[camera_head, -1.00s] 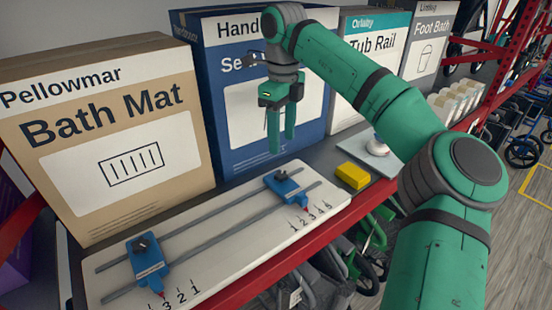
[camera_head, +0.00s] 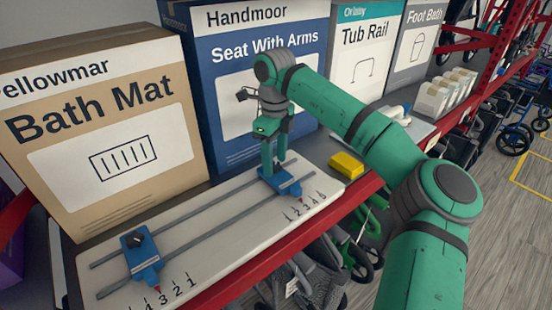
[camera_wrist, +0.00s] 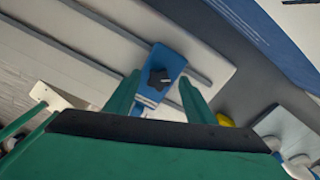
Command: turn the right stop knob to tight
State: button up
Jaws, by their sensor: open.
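The right stop (camera_head: 284,184) is a blue block on two grey rails of a pale board (camera_head: 215,235). Its black star-shaped knob (camera_wrist: 159,79) shows in the wrist view, with a light mark near it on the block. My gripper (camera_head: 274,160) points down over the right stop and hides its knob in the head view. In the wrist view the fingers are open, one on each side of the knob; I cannot tell whether they touch it. The left stop (camera_head: 142,262) has a black knob (camera_head: 134,239) and sits at the near left.
A yellow block (camera_head: 346,164) lies right of the board. A Bath Mat box (camera_head: 105,140) and a blue Seat With Arms box (camera_head: 235,70) stand close behind. The red shelf edge (camera_head: 260,255) runs along the front. Small white cartons (camera_head: 440,98) stand farther right.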

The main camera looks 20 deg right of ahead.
jog(key=shift+a, duration=0.1)
jog(key=shift+s, duration=0.1)
jog(key=shift+c, duration=0.9)
jog(key=c, duration=0.9)
